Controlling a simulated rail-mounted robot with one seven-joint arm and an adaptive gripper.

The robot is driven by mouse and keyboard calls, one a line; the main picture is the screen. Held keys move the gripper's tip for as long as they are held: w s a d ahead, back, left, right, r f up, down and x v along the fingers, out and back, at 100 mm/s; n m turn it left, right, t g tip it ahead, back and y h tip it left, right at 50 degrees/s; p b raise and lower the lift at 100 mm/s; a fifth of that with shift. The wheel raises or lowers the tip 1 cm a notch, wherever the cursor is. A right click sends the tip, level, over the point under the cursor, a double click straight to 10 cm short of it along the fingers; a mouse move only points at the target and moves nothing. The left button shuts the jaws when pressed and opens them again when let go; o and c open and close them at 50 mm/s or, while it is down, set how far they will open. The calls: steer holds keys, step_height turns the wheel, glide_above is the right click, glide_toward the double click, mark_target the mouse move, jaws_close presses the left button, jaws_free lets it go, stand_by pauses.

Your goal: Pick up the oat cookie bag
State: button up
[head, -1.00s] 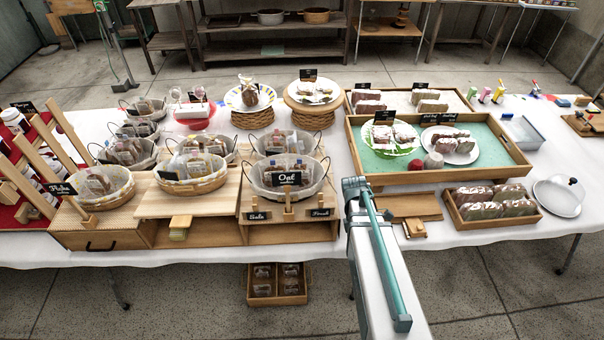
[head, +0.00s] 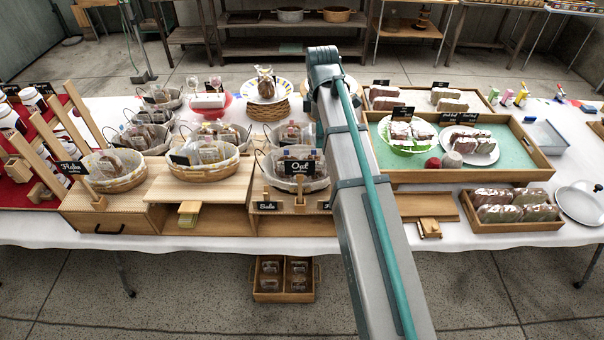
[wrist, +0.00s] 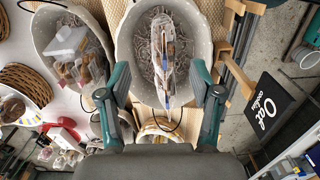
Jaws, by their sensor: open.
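The oat cookie bag is a clear packet with brown cookies (wrist: 164,50), standing out in the wrist view. It lies in a lined oval basket (wrist: 124,50) on pale shredded filling. In the head view this basket (head: 277,178) stands behind the black "Oat" sign (head: 299,167), which partly hides its contents. The sign also shows at the right of the wrist view (wrist: 264,112). My gripper (wrist: 160,74) is open, its two teal fingers spread either side of the bag's near end in the picture. I see no contact with the bag.
A neighbouring basket with bags (wrist: 45,92) lies left of the oat basket in the wrist view. Wooden sign posts (wrist: 232,72) stand close at its right. In the head view, a green-lined tray (head: 545,165) and a brownie tray (head: 468,222) are to the right.

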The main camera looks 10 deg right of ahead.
mark_target(314, 155)
steer(key=shift+a+r, duration=0.35)
steer(key=shift+a, duration=0.45)
step_height(314, 155, down, 5)
steer(key=shift+f+p, duration=0.1)
steer(key=shift+p, duration=0.5)
steer(key=shift+s+f+p, duration=0.15)
steer(key=shift+f+p, duration=0.3)
steer(key=shift+f, duration=0.15)
steer(key=shift+f+p, duration=0.65)
steer(key=shift+f, duration=1.4)
steer(key=c, duration=0.9)
